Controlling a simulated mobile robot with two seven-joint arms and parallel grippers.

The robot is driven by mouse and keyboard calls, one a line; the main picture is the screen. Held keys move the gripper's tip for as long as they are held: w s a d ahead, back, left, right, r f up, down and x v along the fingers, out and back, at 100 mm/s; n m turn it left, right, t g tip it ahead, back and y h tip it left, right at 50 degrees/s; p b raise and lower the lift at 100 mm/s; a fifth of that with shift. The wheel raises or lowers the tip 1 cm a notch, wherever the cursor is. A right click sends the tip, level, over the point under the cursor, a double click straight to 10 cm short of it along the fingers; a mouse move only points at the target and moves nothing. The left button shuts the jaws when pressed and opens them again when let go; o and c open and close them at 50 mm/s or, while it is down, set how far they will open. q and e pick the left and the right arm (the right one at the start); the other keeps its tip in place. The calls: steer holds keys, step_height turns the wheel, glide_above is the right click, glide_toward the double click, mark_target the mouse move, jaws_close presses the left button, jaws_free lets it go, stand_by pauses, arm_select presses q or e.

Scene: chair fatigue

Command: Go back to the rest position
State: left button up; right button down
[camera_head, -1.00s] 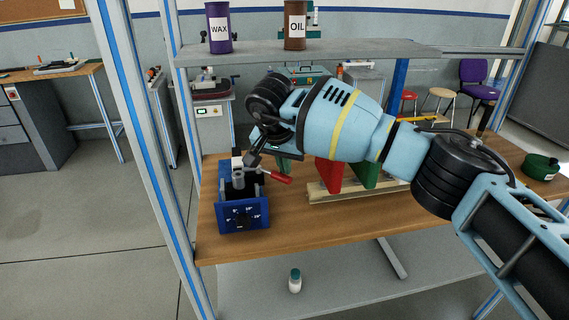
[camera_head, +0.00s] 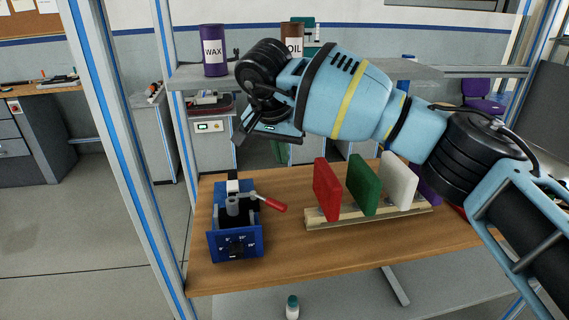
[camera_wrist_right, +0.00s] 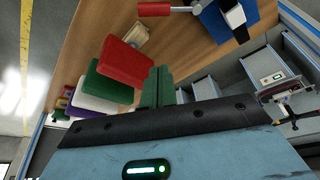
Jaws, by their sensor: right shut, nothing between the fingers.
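My right gripper (camera_head: 242,136) is shut and empty in the head view. It is raised above the back left part of the wooden table (camera_head: 330,262), above the blue device (camera_head: 236,243) and apart from it. My right arm comes in from the right edge and crosses in front of the shelf. My left gripper is not in view.
The blue device has a red-handled lever (camera_head: 271,203). Red (camera_head: 327,190), green (camera_head: 364,185) and white (camera_head: 399,181) panels stand in a wooden rack (camera_head: 322,221). The grey shelf (camera_head: 195,78) holds WAX (camera_head: 214,52) and OIL (camera_head: 291,40) cans. The table's front is clear.

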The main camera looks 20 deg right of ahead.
steer(key=shift+s+a+r, duration=0.2)
steer(key=shift+r, duration=0.15)
